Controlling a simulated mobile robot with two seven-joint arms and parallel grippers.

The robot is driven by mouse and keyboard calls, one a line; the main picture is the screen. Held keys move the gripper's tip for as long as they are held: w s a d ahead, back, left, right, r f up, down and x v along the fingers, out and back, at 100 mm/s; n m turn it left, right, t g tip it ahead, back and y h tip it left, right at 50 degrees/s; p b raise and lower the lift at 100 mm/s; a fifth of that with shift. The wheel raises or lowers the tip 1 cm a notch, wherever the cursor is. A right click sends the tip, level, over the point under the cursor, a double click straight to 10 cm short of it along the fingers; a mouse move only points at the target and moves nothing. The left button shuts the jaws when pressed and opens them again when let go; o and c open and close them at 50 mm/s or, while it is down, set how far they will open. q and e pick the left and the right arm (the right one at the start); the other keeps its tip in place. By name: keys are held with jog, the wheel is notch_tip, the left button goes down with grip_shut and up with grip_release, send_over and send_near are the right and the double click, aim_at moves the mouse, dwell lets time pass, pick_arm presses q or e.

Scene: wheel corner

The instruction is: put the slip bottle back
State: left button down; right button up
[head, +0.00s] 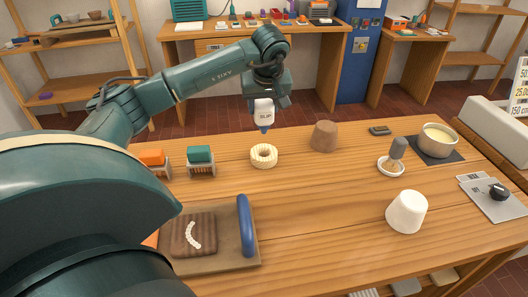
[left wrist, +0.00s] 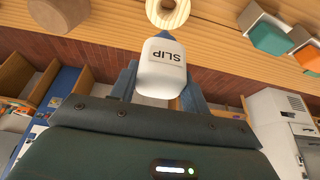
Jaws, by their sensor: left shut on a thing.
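The slip bottle (head: 264,113) is white with a blue nozzle and hangs nozzle down above the table. My left gripper (head: 264,101) is shut on it, with one finger on each side in the left wrist view (left wrist: 165,90). The bottle (left wrist: 162,65) shows its SLIP label upside down there. A cream ring with a central hole (head: 264,155) lies on the table under and slightly in front of the nozzle, apart from it. In the left wrist view the ring (left wrist: 168,10) is cut by the top edge. My right gripper is not in view.
A green-topped brush (head: 201,160) and an orange-topped one (head: 153,160) stand left of the ring. A brown cup-shaped block (head: 324,136) stands to its right.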

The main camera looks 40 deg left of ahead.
aim_at(265, 131)
pick_arm(q)
notch_tip(265, 131, down, 5)
jog(key=shift+r, duration=0.1)
notch_tip(265, 131, down, 4)
jog(key=shift+f+p, duration=0.15)
jog(key=shift+p, duration=0.2)
jog(key=shift+f, duration=0.15)
jog(key=c, duration=0.7)
grip_release()
jog(key=shift+f, duration=0.15)
jog(key=b+v, duration=0.1)
jog(key=v, duration=1.2)
jog(key=shift+r, duration=0.2)
